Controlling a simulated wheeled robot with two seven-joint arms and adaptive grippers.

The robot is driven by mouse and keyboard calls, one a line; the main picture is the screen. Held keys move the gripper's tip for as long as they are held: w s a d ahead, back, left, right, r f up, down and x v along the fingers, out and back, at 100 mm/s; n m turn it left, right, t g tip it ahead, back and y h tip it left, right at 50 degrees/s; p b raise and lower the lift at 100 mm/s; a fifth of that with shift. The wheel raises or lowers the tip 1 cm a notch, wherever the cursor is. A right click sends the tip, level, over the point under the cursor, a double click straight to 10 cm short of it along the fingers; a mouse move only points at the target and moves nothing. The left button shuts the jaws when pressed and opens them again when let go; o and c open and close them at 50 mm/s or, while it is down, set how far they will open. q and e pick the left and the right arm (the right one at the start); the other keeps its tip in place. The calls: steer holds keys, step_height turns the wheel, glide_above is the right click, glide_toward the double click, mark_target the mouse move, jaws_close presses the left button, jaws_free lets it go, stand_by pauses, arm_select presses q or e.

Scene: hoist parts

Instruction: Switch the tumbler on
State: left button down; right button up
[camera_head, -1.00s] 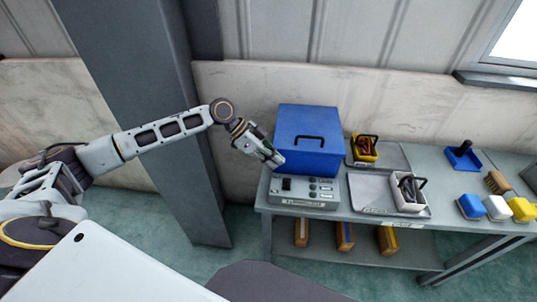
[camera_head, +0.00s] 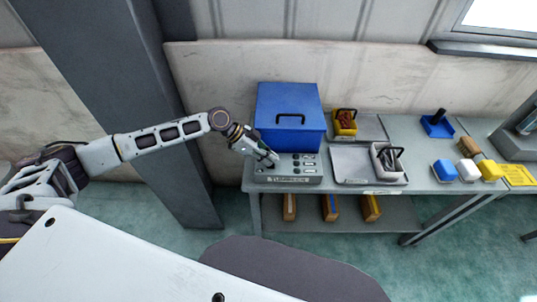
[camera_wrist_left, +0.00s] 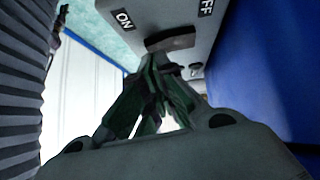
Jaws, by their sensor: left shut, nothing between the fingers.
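The tumbler (camera_wrist_left: 172,41) is a dark rocker switch on the grey control box (camera_head: 290,180). In the left wrist view it lies between the ON label (camera_wrist_left: 124,19) and the OFF label (camera_wrist_left: 206,8). My left gripper (camera_head: 271,160) is over the left part of the box and hides the tumbler in the head view. In the left wrist view its shut, empty fingertips (camera_wrist_left: 160,60) are right at the tumbler's near edge; I cannot tell whether they touch it. My right gripper is not in view.
A blue lidded box (camera_head: 290,115) stands directly behind the control box. To the right are a grey tray (camera_head: 350,165), a white bin (camera_head: 388,160) and a yellow bin (camera_head: 345,125). A grey pillar (camera_head: 130,100) stands left of the table (camera_head: 425,180).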

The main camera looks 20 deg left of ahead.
arm_select(q)
steer(key=shift+f, duration=0.15)
steer(key=shift+s+f, duration=0.15)
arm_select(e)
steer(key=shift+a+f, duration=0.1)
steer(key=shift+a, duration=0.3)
arm_select(q)
steer(key=shift+w+a+r, duration=0.15)
steer(key=shift+w+r, duration=0.1)
steer(key=shift+w, duration=0.55)
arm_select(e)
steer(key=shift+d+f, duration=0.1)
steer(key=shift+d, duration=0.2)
arm_select(q)
steer(key=shift+r, duration=0.25)
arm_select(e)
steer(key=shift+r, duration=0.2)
